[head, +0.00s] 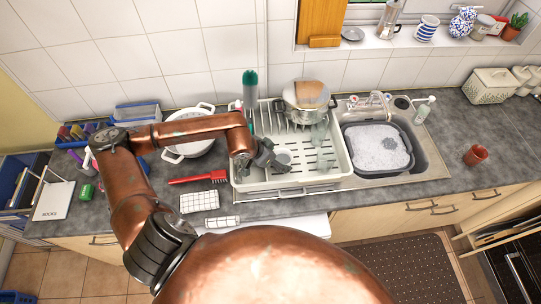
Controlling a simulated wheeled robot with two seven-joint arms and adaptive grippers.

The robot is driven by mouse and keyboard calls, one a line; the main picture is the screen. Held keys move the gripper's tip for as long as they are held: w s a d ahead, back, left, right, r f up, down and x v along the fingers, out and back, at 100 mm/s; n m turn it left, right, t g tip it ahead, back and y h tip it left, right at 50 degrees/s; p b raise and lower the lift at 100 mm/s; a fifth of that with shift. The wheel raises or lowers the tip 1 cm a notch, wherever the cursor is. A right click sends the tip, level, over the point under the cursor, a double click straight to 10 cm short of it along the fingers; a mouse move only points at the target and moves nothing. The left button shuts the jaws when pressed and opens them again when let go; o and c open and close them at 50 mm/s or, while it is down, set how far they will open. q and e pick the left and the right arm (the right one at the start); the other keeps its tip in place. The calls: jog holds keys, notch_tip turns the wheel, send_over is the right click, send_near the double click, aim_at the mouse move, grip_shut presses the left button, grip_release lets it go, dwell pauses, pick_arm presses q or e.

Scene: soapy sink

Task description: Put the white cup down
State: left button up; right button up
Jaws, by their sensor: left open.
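A small white-grey cup (284,157) is in the white dish rack (241,181), close to the fingers of my left gripper (270,157). The gripper is open, reaching into the left part of the rack with the cup just to its right. It is too small to tell whether the fingers touch the cup. My right gripper is not in view.
Several clear glasses (319,134) stand in the rack, and a steel pot (305,101) is behind. The sink with a soapy grey tub (379,148) is to the right. A white pot (189,147) and red brush (198,179) are on the left counter.

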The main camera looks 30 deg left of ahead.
pick_arm(q)
jog(key=b+v, duration=0.1)
jog(key=v, duration=0.8)
jog(key=shift+b, duration=0.3)
